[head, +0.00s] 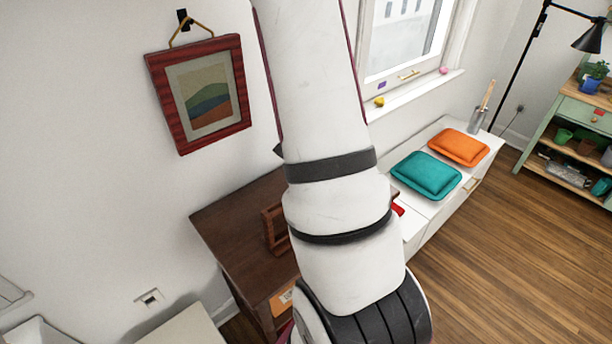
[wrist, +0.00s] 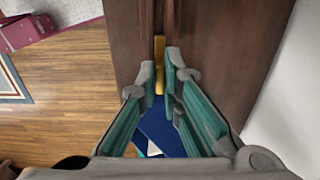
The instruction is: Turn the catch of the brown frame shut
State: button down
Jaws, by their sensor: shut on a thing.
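A small brown frame (head: 272,229) stands on the dark cabinet in the head view, its right part hidden behind my arm. In the wrist view, a narrow brown piece that looks like this frame (wrist: 147,14) shows at the top. A brass-coloured catch (wrist: 159,58) hangs down from it, lengthwise in the picture. My gripper (wrist: 161,72) has its two fingertips closed on the lower part of the catch, one on each side. The gripper itself is hidden in the head view.
The dark wooden cabinet top (head: 233,232) lies under the frame. A red picture frame (head: 240,85) hangs on the wall above. A white bench (head: 425,205) with teal and orange cushions stands right. In the wrist view, a blue object (wrist: 165,132) lies beneath my fingers.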

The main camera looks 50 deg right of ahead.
jog(key=c, duration=1.8)
grip_release()
jog(key=shift+o, duration=0.2)
notch_tip(320, 180, up, 12)
